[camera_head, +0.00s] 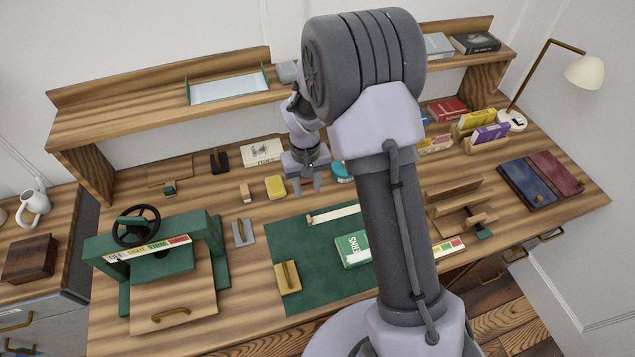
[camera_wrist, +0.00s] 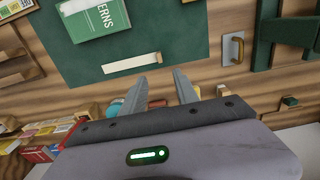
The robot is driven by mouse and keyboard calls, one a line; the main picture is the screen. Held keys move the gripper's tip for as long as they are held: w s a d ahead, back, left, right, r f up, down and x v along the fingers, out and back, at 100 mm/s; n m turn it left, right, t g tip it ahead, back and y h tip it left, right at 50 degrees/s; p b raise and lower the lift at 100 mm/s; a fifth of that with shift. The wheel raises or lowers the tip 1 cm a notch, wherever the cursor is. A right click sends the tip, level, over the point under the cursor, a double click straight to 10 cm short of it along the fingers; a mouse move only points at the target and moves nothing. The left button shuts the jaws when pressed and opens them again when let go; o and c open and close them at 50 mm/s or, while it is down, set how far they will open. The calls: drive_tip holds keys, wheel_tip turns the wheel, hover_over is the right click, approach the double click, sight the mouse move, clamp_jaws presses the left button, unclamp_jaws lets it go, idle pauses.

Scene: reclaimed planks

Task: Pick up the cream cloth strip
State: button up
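The cream cloth strip (camera_head: 337,213) lies flat near the back edge of the green mat (camera_head: 290,246) on the desk. It also shows in the wrist view (camera_wrist: 130,64), just beyond my fingertips. A small tan piece shows at one of its ends. My gripper (camera_head: 307,189) is open and empty, with its fingers pointing down behind the strip, close to a yellow block (camera_head: 275,187). In the wrist view my gripper (camera_wrist: 160,76) has its two fingers spread apart, and they do not touch the strip. My arm hides part of the mat in the head view.
A green book (camera_head: 352,249) and a brass-handled block (camera_head: 288,278) lie on the mat. A green wooden press (camera_head: 163,262) stands at the left. A raised shelf (camera_head: 160,103) runs along the back. A wooden rack (camera_head: 458,195) and folders (camera_head: 541,180) are at the right.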

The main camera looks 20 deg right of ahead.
drive_tip(key=b, duration=0.3)
hover_over(309, 219)
drive_tip(key=s, duration=0.1)
wheel_tip(309, 219, down, 11)
drive_tip(key=shift+r, duration=0.15)
drive_tip(key=f+b, duration=0.1)
drive_tip(key=f, duration=0.1)
drive_tip(key=w+f+b, duration=0.1)
drive_tip(key=f, duration=0.2)
drive_tip(key=shift+w+f, duration=0.1)
drive_tip(key=shift+f, duration=0.2)
drive_tip(key=shift+r, duration=0.2)
drive_tip(key=shift+c, duration=0.5)
clamp_jaws()
